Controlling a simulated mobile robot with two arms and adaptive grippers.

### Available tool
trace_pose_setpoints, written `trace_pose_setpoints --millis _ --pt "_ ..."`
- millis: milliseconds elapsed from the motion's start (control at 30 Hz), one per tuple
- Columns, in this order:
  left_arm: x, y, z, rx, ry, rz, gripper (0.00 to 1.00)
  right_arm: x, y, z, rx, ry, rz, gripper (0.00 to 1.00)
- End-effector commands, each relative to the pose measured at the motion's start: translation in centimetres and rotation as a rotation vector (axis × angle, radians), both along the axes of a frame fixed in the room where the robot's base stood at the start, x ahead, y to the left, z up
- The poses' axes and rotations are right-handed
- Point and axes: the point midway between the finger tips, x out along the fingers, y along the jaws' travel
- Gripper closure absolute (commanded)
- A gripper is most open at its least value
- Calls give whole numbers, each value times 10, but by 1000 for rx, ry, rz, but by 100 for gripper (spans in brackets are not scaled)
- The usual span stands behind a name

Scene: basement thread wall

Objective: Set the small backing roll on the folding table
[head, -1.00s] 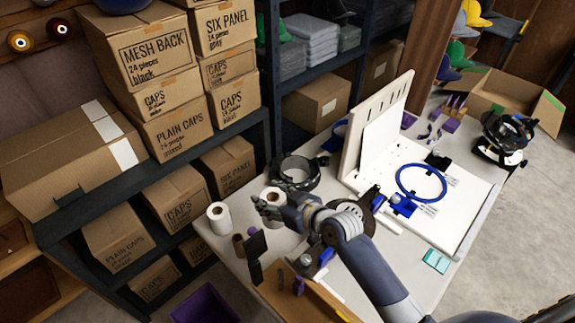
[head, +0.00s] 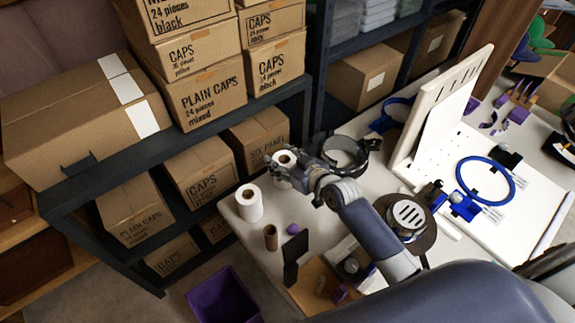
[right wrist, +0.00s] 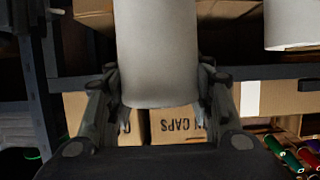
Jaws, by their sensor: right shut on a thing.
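The small backing roll (head: 284,161), white with a brown core, is in my right gripper (head: 292,178) near the back left edge of the folding table (head: 365,185). In the right wrist view the white roll (right wrist: 158,50) sits between both fingers (right wrist: 160,88), which close on its sides. The roll looks upright and appears raised off the table; its lower part is hidden by the gripper in the head view. My left gripper is not in view.
A second white roll (head: 249,204) and a brown core (head: 270,238) stand at the table's left end. A black ring (head: 345,155) lies to the right of the held roll. Shelves with cartons (head: 200,170) stand behind. A purple bin (head: 222,298) is on the floor.

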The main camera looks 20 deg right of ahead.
Motion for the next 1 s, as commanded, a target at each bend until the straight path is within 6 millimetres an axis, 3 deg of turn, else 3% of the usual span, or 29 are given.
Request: trace_pose_setpoints --millis 233,400,667,700,767,1000 --pt "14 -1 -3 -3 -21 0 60 0 0 -33 -1 0 -1 79" --pt "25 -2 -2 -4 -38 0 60 0 0 -36 -1 -2 -1 79" --pt "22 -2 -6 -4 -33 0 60 0 0 -41 -1 -1 -1 79" --pt "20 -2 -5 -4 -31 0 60 0 0 -40 -1 0 -1 45" --pt "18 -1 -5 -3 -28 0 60 0 0 -40 -1 0 -1 32" --pt "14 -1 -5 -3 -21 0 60 0 0 -40 0 0 -1 32"
